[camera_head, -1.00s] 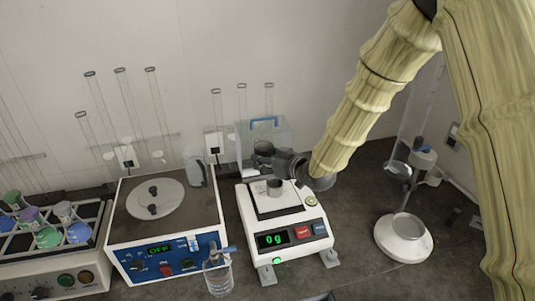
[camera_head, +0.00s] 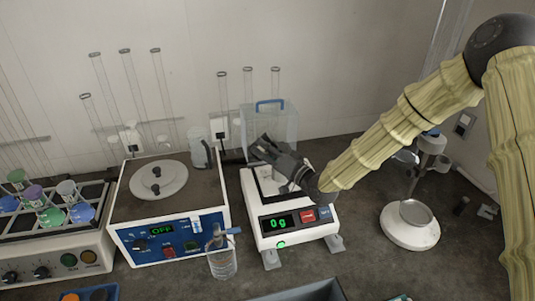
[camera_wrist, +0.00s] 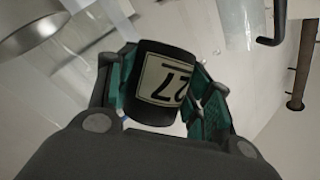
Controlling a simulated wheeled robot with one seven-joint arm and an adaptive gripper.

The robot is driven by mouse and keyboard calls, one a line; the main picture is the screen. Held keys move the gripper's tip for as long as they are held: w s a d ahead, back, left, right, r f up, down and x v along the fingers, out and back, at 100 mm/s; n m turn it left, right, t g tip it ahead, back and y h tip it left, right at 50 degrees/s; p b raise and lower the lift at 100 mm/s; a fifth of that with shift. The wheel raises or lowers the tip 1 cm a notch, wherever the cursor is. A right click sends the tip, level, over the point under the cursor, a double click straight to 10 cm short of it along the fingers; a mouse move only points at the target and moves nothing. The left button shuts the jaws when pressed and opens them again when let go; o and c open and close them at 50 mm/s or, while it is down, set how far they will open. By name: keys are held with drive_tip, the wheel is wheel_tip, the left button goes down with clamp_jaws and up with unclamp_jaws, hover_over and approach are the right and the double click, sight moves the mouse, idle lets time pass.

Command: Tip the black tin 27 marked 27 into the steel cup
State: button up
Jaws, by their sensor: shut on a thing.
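The black tin (camera_wrist: 163,83) has a pale label marked 27, which reads upside down in the wrist view. My gripper (camera_wrist: 165,90) is shut on it, with a teal pad on each side. In the head view my gripper (camera_head: 272,152) is over the white balance (camera_head: 290,225), and the tin cannot be told apart from the dark fingers there. A grey metal round rim (camera_wrist: 32,25), apparently the steel cup, shows at the upper left of the wrist view, apart from the tin. In the head view my gripper mostly hides the balance pan and the cup.
The balance display reads 0 g. A clear box with a blue handle (camera_head: 270,104) is behind. A stand with a round white base (camera_head: 410,232) is at the right.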

drive_tip(key=m, duration=0.1)
drive_tip(key=m+t, duration=0.1)
drive_tip(key=shift+f+m+y+b, duration=0.2)
drive_tip(key=shift+m+y+b, duration=0.1)
drive_tip(key=shift+b, duration=0.05)
drive_tip(key=m+t+b, duration=0.1)
drive_tip(key=b, duration=0.1)
drive_tip(key=m+t+b, duration=0.1)
drive_tip(key=m+b, duration=0.1)
drive_tip(key=m+t+b, duration=0.1)
drive_tip(key=m, duration=0.1)
drive_tip(key=shift+d+f+b, duration=0.15)
drive_tip(key=shift+f+b, duration=0.15)
drive_tip(key=shift+b, duration=0.1)
drive_tip(key=m+b, duration=0.1)
drive_tip(key=m+t+b, duration=0.1)
drive_tip(key=m+t+h+b, duration=0.1)
drive_tip(key=m, duration=0.1)
drive_tip(key=shift+w+d+r, duration=0.15)
drive_tip(key=shift+d+r, duration=0.1)
drive_tip(key=shift+d, duration=0.05)
drive_tip(key=shift+d+r+m+t+h+b, duration=0.15)
drive_tip(key=shift+r+m+t+h+b, duration=0.2)
drive_tip(key=shift+m, duration=0.4)
drive_tip(key=shift+d+r+m+t+h+b, duration=0.15)
drive_tip(key=shift+m+t+b, duration=0.25)
drive_tip(key=shift+m, duration=0.35)
